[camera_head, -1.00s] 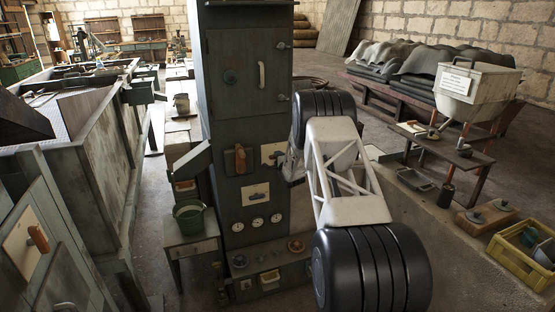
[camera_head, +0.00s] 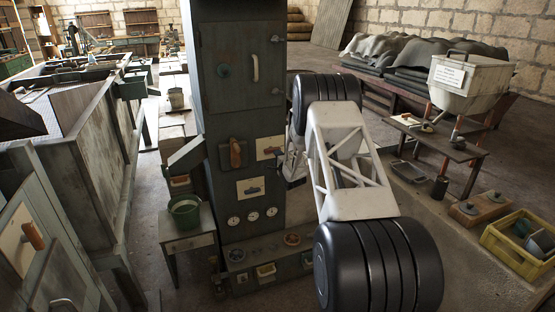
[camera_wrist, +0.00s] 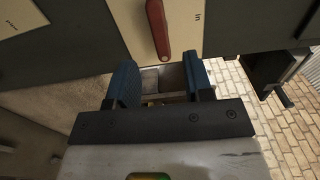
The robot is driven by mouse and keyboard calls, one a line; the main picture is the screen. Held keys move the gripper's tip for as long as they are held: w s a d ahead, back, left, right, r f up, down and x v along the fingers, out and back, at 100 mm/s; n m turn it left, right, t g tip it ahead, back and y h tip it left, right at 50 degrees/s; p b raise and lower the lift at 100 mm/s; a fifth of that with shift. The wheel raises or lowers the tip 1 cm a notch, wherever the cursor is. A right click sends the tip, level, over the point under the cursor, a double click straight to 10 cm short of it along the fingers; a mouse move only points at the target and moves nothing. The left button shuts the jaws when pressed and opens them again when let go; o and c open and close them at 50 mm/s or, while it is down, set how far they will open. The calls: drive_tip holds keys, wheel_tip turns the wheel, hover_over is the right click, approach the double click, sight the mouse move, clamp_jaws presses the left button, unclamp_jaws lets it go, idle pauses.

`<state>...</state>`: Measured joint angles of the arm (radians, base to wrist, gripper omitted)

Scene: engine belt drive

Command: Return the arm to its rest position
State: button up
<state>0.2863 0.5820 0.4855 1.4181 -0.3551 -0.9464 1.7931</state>
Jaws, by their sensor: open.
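My gripper (camera_wrist: 160,82) shows in the wrist view with its two blue fingers apart and nothing between them. A red lever handle (camera_wrist: 158,30) on a cream plate (camera_wrist: 183,22) marked "in" is just beyond the fingertips. The fingers look clear of it, though the exact gap cannot be told.
The cabinet carries a brown handle (camera_head: 235,153), cream lever plates (camera_head: 250,188) and gauges (camera_head: 252,216). A green bucket (camera_head: 185,210) stands on a small table at left. A yellow crate (camera_head: 518,246) and a bench (camera_head: 440,143) are at right.

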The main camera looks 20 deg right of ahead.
drive_tip(key=shift+r, duration=0.15)
drive_tip(key=s+a+r+n+g, duration=0.1)
drive_tip(key=s+a+r, duration=0.15)
drive_tip(key=r, duration=0.25)
drive_tip(key=s+a+r+n+g+h, duration=0.1)
drive_tip(key=s+a+r+n, duration=0.1)
drive_tip(key=s+r, duration=0.3)
drive_tip(key=s+a+r+n+g, duration=0.1)
drive_tip(key=s+a+r+g, duration=0.15)
drive_tip(key=r, duration=0.35)
drive_tip(key=s+a+r+n+g, duration=0.15)
drive_tip(key=s+a+r, duration=0.3)
drive_tip(key=s, duration=0.45)
drive_tip(key=s+a+r+n+g, duration=0.1)
drive_tip(key=s+a+r+n, duration=0.15)
drive_tip(key=s+r, duration=0.5)
drive_tip(key=s+a+n+g, duration=0.2)
drive_tip(key=s+a+n, duration=0.1)
drive_tip(key=s, duration=1.3)
drive_tip(key=s+a+n+g, duration=0.3)
drive_tip(key=s+a, duration=0.1)
drive_tip(key=s, duration=1.3)
drive_tip(key=s+a+n+g+y, duration=0.1)
drive_tip(key=s+a+n+g, duration=0.2)
drive_tip(key=s, duration=1.4)
drive_tip(key=shift+s+a+f+n, duration=0.25)
drive_tip(key=shift+a+n, duration=0.15)
drive_tip(key=shift+a, duration=0.45)
drive_tip(key=shift+w, duration=0.1)
